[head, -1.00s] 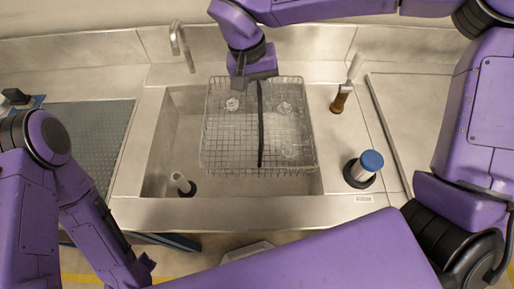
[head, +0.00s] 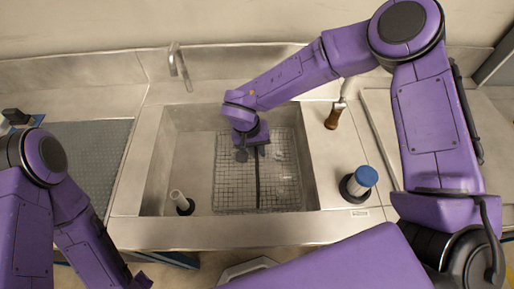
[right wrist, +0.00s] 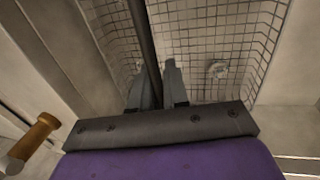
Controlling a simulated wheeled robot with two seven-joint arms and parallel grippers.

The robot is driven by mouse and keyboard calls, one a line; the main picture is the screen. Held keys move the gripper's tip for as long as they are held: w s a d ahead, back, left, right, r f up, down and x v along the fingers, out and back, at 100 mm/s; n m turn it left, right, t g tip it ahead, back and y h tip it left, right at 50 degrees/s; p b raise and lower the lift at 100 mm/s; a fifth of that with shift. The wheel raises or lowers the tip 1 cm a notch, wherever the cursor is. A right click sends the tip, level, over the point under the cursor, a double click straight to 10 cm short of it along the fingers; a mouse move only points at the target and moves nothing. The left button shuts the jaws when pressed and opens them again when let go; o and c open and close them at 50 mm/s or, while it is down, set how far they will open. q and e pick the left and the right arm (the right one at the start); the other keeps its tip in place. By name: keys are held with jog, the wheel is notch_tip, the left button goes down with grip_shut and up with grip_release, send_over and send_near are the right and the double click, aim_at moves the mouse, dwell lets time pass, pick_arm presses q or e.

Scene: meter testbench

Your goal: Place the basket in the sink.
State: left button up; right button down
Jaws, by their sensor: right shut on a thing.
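The wire basket (head: 232,185) is down inside the steel sink (head: 163,165), toward its right side, and looks level. A dark handle bar runs across its middle. My right gripper (head: 250,152) is over the basket's far part, shut on the handle; in the right wrist view its fingers (right wrist: 155,85) close around the dark bar (right wrist: 146,50). The wire mesh (right wrist: 205,60) spreads beyond the fingers. Whether the basket's bottom touches the sink floor cannot be told. My left arm is at the left edge, and its gripper is not clearly seen.
A faucet (head: 180,68) stands behind the sink. A blue-capped cylinder (head: 362,180) and a brown-handled tool (head: 334,117) are right of the sink. A grey mat (head: 82,160) lies left.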

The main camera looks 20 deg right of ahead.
jog(key=c, duration=1.1)
grip_release()
jog(key=b+v, duration=0.1)
jog(key=v, duration=1.1)
jog(key=shift+r+b, duration=0.1)
jog(key=shift+b, duration=0.2)
